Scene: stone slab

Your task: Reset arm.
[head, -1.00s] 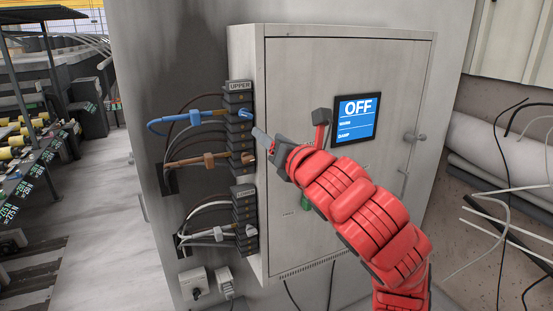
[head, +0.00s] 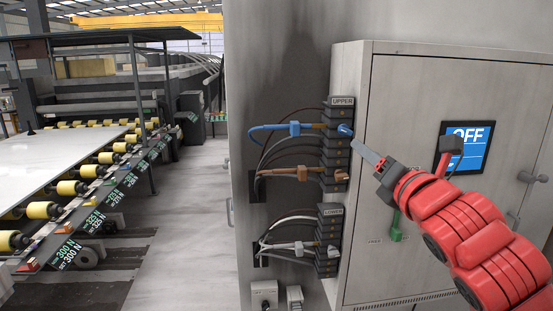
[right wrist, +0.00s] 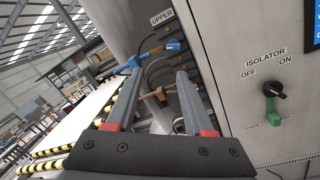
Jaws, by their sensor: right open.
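My right gripper (head: 362,149) is at the front left edge of the grey cabinet (head: 405,85), just right of the UPPER terminal block (head: 338,150). In the right wrist view its two fingers (right wrist: 157,88) stand apart with nothing held between them. The blue cable connector (head: 295,128) is at the upper block; it also shows beyond the fingers in the right wrist view (right wrist: 172,47). A brown connector (head: 303,173) sits below it. My left gripper is in neither view.
The LOWER terminal block (head: 328,235) has a white connector (head: 298,247). A screen (head: 468,146) on the cabinet reads OFF. An isolator knob (right wrist: 272,89) with a green part (right wrist: 271,108) is right of the fingers. A roller conveyor (head: 100,170) stands left; the floor between is clear.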

